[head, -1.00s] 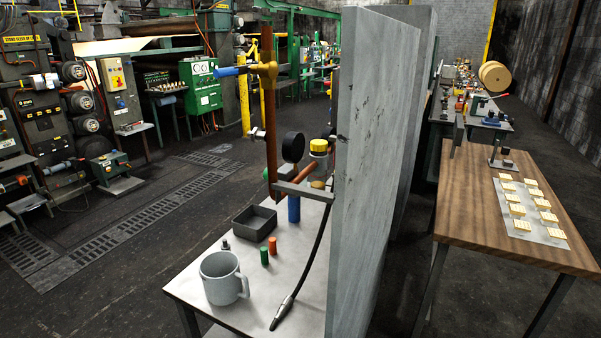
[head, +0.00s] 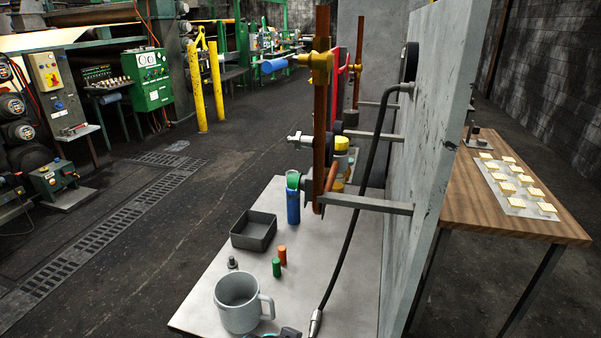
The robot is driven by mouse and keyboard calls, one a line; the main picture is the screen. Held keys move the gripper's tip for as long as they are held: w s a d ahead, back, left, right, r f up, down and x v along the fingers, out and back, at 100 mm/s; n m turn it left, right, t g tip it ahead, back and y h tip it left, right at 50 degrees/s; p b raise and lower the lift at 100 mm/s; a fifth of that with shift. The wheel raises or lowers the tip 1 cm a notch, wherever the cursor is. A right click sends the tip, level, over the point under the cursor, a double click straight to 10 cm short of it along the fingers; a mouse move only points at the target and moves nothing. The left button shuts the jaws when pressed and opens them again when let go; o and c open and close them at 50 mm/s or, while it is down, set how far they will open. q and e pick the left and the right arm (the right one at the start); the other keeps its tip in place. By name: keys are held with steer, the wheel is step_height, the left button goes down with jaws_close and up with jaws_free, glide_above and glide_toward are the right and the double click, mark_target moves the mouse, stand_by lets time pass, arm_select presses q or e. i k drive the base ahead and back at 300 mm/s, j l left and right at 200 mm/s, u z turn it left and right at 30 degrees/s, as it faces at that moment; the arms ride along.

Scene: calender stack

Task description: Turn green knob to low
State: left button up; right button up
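A green piece (head: 293,179) sits at the top of a blue upright cylinder (head: 293,207), beside the copper pipe (head: 321,100) on the wall panel. A separate small green cylinder (head: 276,267) stands on the grey table, next to an orange one (head: 282,255). I cannot tell which, if either, is the green knob, and no low marking is legible. A yellow-capped fitting (head: 341,145) and a grey valve part (head: 300,138) are by the pipe. Neither gripper can be made out. A small dark piece (head: 281,333) at the bottom edge is too cut off to identify.
The grey table (head: 215,300) holds a grey mug (head: 239,303) and a dark open tray (head: 254,230). A black cable (head: 362,190) hangs in front of the grey wall panel (head: 432,130). A wooden table (head: 480,215) is at right.

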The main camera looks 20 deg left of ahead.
mark_target(293, 179)
steer(key=j+z, duration=0.1)
steer(key=j, duration=0.85)
steer(key=k+j+z, duration=0.1)
steer(key=j, duration=0.85)
steer(key=k, duration=0.05)
